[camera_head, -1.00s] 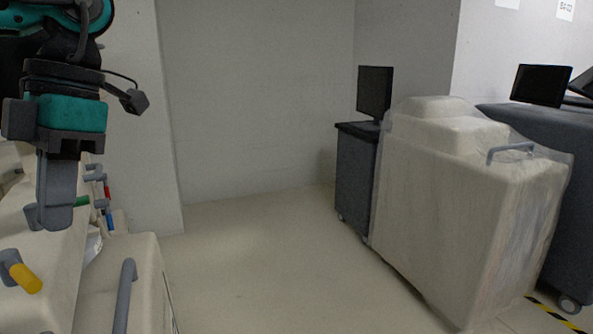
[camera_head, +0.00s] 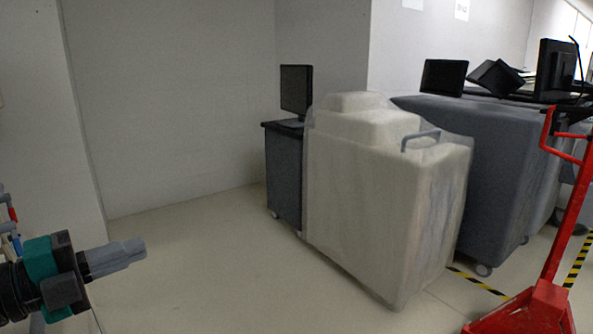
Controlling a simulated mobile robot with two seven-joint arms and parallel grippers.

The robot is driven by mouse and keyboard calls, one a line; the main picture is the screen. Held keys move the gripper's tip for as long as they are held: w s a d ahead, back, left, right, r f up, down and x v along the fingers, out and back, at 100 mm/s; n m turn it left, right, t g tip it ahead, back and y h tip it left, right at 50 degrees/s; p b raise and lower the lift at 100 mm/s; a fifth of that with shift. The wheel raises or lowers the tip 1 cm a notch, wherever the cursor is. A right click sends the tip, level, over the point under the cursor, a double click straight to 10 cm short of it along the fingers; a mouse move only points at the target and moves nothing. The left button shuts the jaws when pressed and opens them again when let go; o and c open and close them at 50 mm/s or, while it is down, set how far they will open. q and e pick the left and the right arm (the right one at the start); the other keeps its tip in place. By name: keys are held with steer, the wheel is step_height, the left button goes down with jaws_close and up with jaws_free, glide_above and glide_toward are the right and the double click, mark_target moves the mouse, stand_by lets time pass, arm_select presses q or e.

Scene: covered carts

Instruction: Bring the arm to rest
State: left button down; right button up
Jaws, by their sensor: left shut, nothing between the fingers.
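My left gripper (camera_head: 128,252) shows at the lower left of the head view. It is shut and empty, with its grey fingers together and pointing right. Its body is black and teal. It is in free space in front of the floor and touches nothing that I can see. My right gripper is not in view.
A plastic-covered cream cart (camera_head: 375,190) with a grey handle stands right of centre. Behind it are a dark cart (camera_head: 283,180) with a monitor (camera_head: 296,90) and a large grey cart (camera_head: 500,150). A red lifting frame (camera_head: 560,235) stands far right. The floor (camera_head: 215,260) between is clear.

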arm_select(q)
steer(key=s+a+f+n+t+y, duration=0.1)
steer(key=a+f+n+y, duration=0.2)
steer(key=f+n+y, duration=0.5)
steer(key=s+a+f+n+t+y, duration=0.1)
steer(key=s+a+f+n+y, duration=0.15)
steer(key=f+n+y, duration=0.55)
steer(key=s+d+f+n+g+h, duration=0.2)
steer(key=s+d+f+n+g, duration=0.3)
steer(key=s, duration=0.3)
steer(key=s+d+f+n+g+h, duration=0.2)
steer(key=s+d+f+n+g, duration=0.2)
steer(key=s+d+f+g, duration=0.25)
steer(key=w+d+f+m+t+h, duration=0.1)
steer(key=w+f+t, duration=0.4)
steer(key=f+t, duration=0.3)
steer(key=shift+w+f+h, duration=0.25)
steer(key=shift+f+h, duration=0.05)
steer(key=shift+f, duration=0.4)
steer(key=shift+a, duration=0.1)
